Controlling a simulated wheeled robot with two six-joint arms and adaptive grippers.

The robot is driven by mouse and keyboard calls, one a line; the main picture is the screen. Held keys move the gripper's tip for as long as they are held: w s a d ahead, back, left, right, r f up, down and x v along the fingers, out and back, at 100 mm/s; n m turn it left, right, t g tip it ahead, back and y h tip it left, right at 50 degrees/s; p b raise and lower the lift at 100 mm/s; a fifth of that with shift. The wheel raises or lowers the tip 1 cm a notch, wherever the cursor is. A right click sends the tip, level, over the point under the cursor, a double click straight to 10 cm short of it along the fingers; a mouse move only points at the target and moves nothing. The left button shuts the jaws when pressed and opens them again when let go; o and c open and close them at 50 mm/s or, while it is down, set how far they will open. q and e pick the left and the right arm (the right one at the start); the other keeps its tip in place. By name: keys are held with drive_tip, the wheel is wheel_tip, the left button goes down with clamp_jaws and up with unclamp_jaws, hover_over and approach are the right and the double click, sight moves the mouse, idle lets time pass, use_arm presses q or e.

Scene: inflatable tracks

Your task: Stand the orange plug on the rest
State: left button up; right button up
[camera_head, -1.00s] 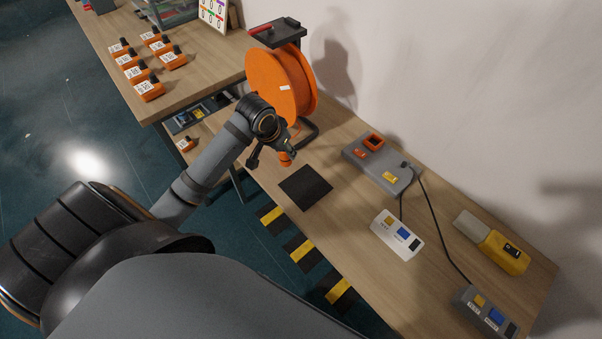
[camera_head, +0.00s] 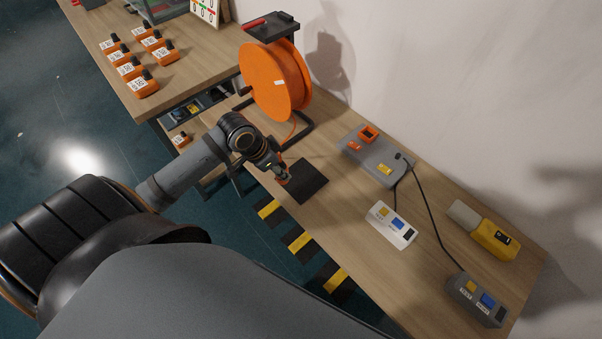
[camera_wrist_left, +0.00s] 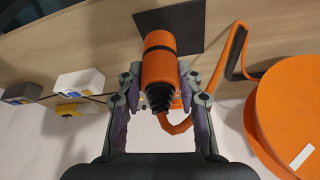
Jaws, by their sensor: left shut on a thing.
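The orange plug (camera_wrist_left: 160,60), a cylinder with a black band and a ribbed black cable end, is between the fingers of my left gripper (camera_wrist_left: 160,78) in the left wrist view. The gripper is shut on it. An orange cable curls away from its ribbed end. In the head view my left gripper (camera_head: 279,172) is at the left edge of a flat black square pad (camera_head: 309,181), which may be the rest. The pad (camera_wrist_left: 168,26) lies behind the plug in the wrist view. I cannot tell whether plug and pad touch. My right gripper is not in view.
The orange cable reel (camera_head: 268,85) stands behind my gripper. A grey box (camera_head: 372,160) with an orange socket, a white power strip (camera_head: 391,224), a grey strip (camera_head: 476,299) and a yellow tool (camera_head: 493,240) lie to the right. Bare wood surrounds the pad's right side.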

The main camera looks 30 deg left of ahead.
use_arm(q)
drive_tip(key=w+f, duration=0.3)
drive_tip(key=w+d+f+p, duration=0.1)
drive_tip(key=w+f, duration=0.2)
drive_tip(key=f, duration=0.1)
drive_tip(key=w+d+f+p, duration=0.1)
drive_tip(key=w+f, duration=0.1)
drive_tip(key=f, duration=0.1)
drive_tip(key=shift+w+f, duration=0.2)
drive_tip(key=shift+w, duration=0.2)
drive_tip(key=shift+f, duration=0.2)
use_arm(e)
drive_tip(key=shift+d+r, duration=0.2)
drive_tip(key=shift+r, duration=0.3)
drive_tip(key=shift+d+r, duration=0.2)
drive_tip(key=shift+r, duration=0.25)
use_arm(q)
drive_tip(key=shift+f, duration=0.1)
drive_tip(key=o, duration=1.2)
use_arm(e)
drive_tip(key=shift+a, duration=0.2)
